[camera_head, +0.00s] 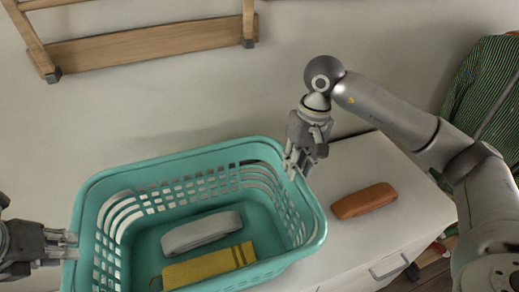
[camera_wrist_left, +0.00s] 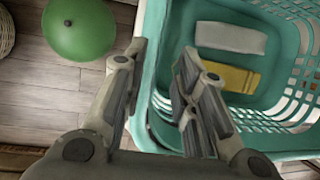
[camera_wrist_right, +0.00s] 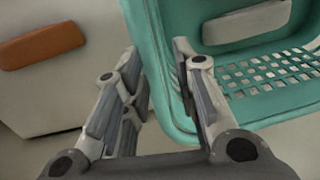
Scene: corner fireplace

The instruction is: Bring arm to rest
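A teal laundry basket (camera_head: 310,238) stands upright in front of the wall. It also shows in the left wrist view (camera_wrist_left: 290,141) and the right wrist view (camera_wrist_right: 180,122). My left gripper (camera_head: 68,245) is at its left rim, one finger outside and one inside, and looks shut on it. My right gripper (camera_head: 294,167) is at its right rim in the same way, its fingers close against both sides. A grey-white bundle (camera_head: 202,232) and a yellow one (camera_head: 210,267) lie in the basket. The basket's underside is hidden.
A white cabinet (camera_head: 425,205) with an orange-brown bundle (camera_head: 364,201) on top is to the right. A wooden rack (camera_head: 150,46) hangs on the wall behind. A green round object (camera_wrist_left: 78,28) is on the wooden floor at left. Striped green cloth (camera_head: 485,85) is far right.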

